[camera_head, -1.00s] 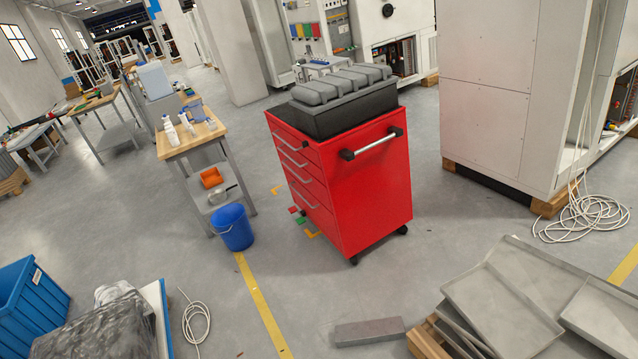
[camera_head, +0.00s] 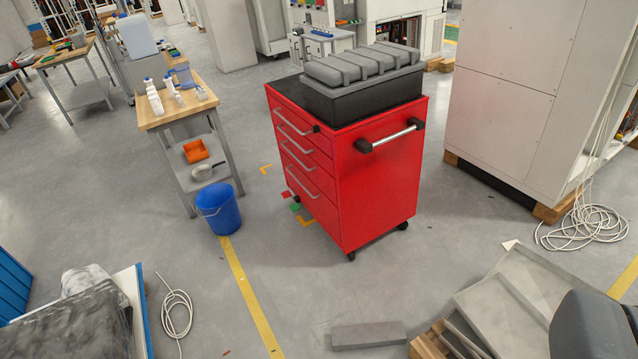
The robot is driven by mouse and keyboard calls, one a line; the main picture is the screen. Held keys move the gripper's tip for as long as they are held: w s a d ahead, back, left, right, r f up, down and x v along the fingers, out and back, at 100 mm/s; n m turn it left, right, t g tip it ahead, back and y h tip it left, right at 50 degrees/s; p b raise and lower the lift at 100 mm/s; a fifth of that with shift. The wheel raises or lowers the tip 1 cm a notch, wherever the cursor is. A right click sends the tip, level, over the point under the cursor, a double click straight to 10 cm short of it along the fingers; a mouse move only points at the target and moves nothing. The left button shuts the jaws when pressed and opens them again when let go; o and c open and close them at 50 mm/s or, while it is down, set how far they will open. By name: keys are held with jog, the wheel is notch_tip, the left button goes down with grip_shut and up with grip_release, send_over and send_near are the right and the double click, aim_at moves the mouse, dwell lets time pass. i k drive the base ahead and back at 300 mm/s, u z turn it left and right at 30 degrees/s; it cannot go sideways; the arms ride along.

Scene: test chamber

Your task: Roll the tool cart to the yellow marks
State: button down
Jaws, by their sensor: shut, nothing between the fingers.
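The red tool cart (camera_head: 378,188) stands upright in the middle, with several drawers on its left face. A silver handle bar (camera_head: 390,140) with black ends crosses its near face. A black case with a ribbed grey top (camera_head: 362,68) sits on the cart. My gripper's fingers do not show, and nothing of mine is seen touching the cart.
A blue bucket (camera_head: 219,210) and a wooden-topped bench (camera_head: 178,112) stand left of the cart. Small red and green pieces (camera_head: 295,207) lie by its wheels. A dark grey shape fills the lower right corner.

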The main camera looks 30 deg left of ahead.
aim_at(377, 157)
jog(key=u, duration=0.5)
jog(key=i, duration=1.05)
jog(key=z, duration=0.1)
jog(key=k, duration=0.6)
jog(key=z, duration=0.15)
jog(key=i, duration=1.1)
jog(key=u, duration=0.5)
jog(key=i, duration=0.75)
jog(key=u, duration=0.6)
